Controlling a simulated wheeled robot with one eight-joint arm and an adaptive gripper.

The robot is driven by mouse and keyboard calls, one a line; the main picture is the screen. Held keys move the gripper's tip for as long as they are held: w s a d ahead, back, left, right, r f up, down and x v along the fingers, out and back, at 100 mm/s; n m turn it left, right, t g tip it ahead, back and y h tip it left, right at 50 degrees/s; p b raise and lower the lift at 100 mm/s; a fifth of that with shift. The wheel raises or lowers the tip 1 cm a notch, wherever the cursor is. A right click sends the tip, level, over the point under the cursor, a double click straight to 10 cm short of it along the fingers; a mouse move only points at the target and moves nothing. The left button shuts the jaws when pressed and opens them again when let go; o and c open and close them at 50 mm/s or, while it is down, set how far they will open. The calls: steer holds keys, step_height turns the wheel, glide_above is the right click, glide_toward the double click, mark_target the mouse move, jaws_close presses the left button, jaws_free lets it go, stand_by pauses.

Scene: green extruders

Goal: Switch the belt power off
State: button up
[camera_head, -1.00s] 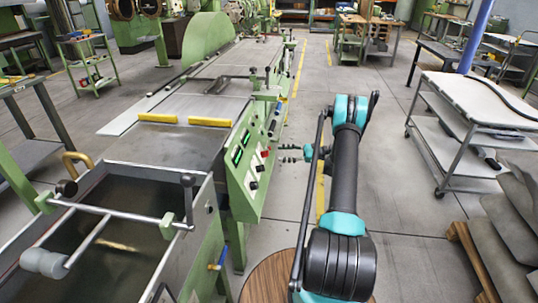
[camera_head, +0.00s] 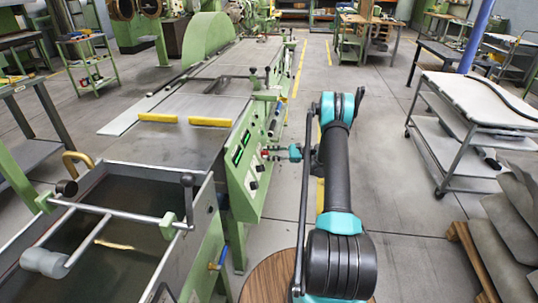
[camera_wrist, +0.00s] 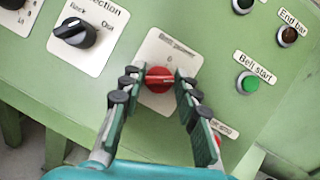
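The belt power switch is a red rotary knob (camera_wrist: 160,79) on a white plate, its bar lying roughly crosswise in the wrist view. A "0" mark shows just above it; other marks on the plate are hidden or unclear. My gripper (camera_wrist: 157,77) has one finger on each side of the knob, with small gaps visible between fingertips and knob. It looks open around the knob, not clamped on it. In the head view my gripper (camera_head: 272,153) reaches left to the front of the green control panel (camera_head: 243,172), and the fingers cover the red knob there.
On the panel a green belt start button (camera_wrist: 248,84) sits to the right, and a black direction selector (camera_wrist: 75,33) to the left. A red button (camera_wrist: 217,140) is partly hidden behind the right finger. The aisle floor (camera_head: 395,200) right of my arm is clear.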

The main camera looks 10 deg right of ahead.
jaws_close()
steer(key=shift+w+n, duration=0.1)
steer(key=shift+n, duration=0.4)
steer(key=n+g, duration=0.1)
steer(key=n, duration=0.2)
steer(key=n+g+h, duration=0.1)
steer(key=n+g, duration=0.1)
steer(key=n, duration=0.1)
steer(key=shift+r+n, duration=0.15)
steer(key=shift+n, duration=0.25)
steer(key=n+h, duration=0.1)
steer(key=n, duration=0.2)
steer(key=n+g+h, duration=0.1)
steer(key=n, duration=0.1)
steer(key=shift+n+h, duration=0.3)
steer(key=shift+n, duration=0.1)
steer(key=o, duration=0.5)
jaws_free()
steer(key=shift+o, duration=0.2)
